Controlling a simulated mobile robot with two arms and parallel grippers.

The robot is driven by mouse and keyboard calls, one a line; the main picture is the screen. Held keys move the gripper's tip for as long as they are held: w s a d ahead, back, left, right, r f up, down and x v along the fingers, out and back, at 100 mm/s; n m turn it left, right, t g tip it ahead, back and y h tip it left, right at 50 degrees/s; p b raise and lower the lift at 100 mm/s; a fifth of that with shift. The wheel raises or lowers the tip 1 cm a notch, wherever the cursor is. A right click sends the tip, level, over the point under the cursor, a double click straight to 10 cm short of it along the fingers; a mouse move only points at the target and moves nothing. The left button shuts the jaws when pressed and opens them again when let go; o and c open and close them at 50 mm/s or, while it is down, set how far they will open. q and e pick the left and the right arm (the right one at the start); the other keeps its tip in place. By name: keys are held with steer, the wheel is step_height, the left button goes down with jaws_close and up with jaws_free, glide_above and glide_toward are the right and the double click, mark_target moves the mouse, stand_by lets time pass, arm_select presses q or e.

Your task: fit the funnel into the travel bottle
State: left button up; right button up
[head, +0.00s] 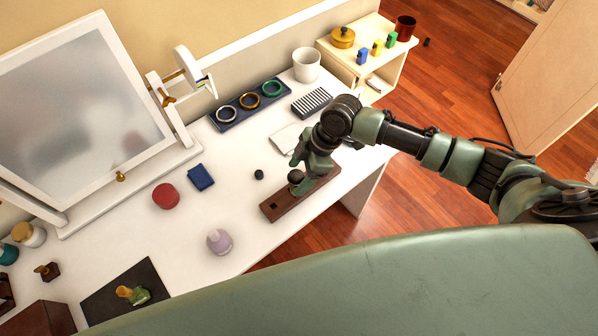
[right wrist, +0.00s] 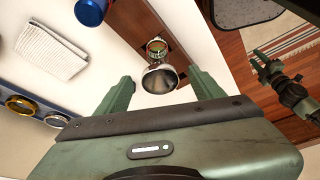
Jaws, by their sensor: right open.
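In the right wrist view a small silver funnel (right wrist: 160,79) has its wide round mouth toward the camera. It lines up with a small glass bottle with a green band (right wrist: 156,46) at the brown wooden stand (right wrist: 180,60); whether the two touch, I cannot tell. My right gripper (right wrist: 159,73) is open, its fingers on either side of the funnel, apart from it. In the head view my right gripper (head: 297,164) is just above the stand (head: 274,208), which has a square hole at its near end.
A dark ball (head: 259,174), blue box (head: 201,177), red round thing (head: 165,196) and lilac bottle (head: 219,242) stand left of the stand. Behind are a ring tray (head: 226,123) and white cup (head: 306,65). The table's front edge is close to the stand.

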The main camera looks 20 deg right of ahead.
steer(key=b+v, duration=0.1)
steer(key=v, duration=0.6)
steer(key=shift+r+b, duration=0.3)
steer(key=shift+r, duration=0.05)
steer(key=shift+d, duration=0.2)
